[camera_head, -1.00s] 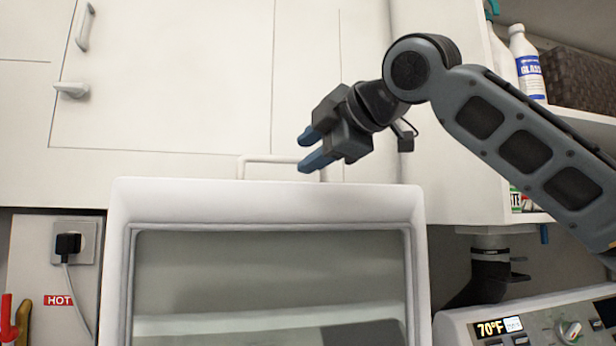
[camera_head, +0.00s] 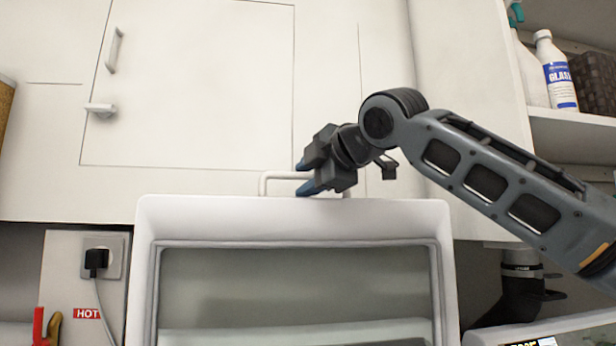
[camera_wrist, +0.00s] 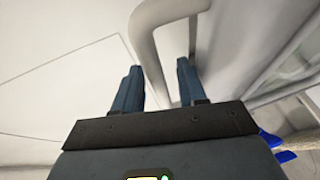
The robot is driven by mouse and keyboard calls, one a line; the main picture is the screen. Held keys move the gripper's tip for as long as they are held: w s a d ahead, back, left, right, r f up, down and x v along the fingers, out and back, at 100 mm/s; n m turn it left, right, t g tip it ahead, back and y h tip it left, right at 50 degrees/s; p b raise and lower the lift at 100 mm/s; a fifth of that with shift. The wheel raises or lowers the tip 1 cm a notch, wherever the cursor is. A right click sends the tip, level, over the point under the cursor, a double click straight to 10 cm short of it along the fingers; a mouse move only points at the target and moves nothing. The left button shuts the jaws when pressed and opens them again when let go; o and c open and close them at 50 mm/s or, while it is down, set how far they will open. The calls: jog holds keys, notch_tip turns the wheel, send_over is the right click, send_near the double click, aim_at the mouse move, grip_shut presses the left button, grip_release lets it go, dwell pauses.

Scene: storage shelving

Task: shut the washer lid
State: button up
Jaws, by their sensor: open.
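The washer lid (camera_head: 290,216) stands raised in the head view, a white frame around a grey see-through panel. A white bar handle (camera_head: 264,184) rises at its top edge, partly hidden behind my gripper. My gripper (camera_head: 301,178) is at the lid's top edge, over the right part of the handle, with blue fingertips pointing left. In the wrist view, my gripper (camera_wrist: 157,82) is open, its two fingers apart. The handle (camera_wrist: 146,50) passes between or just beyond the fingers there; I cannot tell whether they touch it.
White cabinet doors (camera_head: 190,85) stand close behind the lid. A shelf (camera_head: 572,120) at the upper right holds a spray bottle and a glass cleaner bottle (camera_head: 560,75). A plugged outlet (camera_head: 100,258) is at the left, and the washer's control panel (camera_head: 560,335) is at the lower right.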

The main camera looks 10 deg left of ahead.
jog(key=shift+c, duration=0.3)
grip_shut()
jog(key=shift+s, duration=0.1)
